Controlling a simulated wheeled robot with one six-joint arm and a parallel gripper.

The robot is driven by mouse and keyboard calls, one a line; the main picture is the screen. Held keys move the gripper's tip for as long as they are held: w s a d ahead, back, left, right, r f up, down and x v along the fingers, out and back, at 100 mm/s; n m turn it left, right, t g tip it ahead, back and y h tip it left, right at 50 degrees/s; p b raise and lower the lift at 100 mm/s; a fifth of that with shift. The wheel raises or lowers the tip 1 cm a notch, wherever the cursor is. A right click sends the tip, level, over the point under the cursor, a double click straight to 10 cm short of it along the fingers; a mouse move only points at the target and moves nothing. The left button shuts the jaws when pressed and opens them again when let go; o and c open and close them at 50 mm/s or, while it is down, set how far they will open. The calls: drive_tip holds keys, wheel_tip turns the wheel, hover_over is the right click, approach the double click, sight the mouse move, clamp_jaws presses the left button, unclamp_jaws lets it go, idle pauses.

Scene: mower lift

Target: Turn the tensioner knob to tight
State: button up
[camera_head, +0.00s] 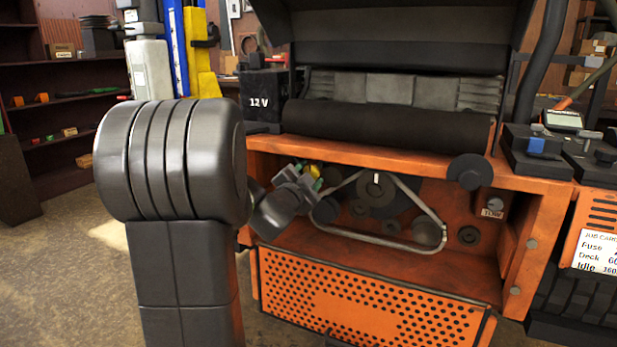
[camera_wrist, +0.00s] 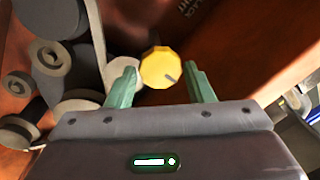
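The tensioner knob (camera_wrist: 160,67) is yellow and many-sided with a dark pointer mark toward its lower right in the wrist view. In the head view a bit of the yellow knob (camera_head: 315,170) shows at the left inside the orange bay. My gripper (camera_wrist: 162,85) is open, its two green fingers apart on either side of the knob, with gaps visible on both sides. In the head view my gripper (camera_head: 307,181) is at the left of the bay, partly hidden by my own arm. The word SLACK is partly legible above the knob in the wrist view.
A belt (camera_head: 425,205) loops around grey pulleys (camera_head: 376,188) right of my gripper. A perforated orange panel (camera_head: 370,305) is folded down in front. A black 12 V battery (camera_head: 262,98) stands upper left. A dark roller (camera_head: 385,125) spans above the bay.

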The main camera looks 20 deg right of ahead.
drive_tip(key=shift+o, duration=1.1)
drive_tip(key=r+p+v, duration=0.1)
drive_tip(key=v, duration=1.2)
drive_tip(key=shift+s+a+f, duration=0.3)
drive_tip(key=shift+f, duration=0.2)
drive_tip(key=b+x, duration=0.1)
drive_tip(key=x, duration=1.3)
drive_tip(key=shift+s+a, duration=0.1)
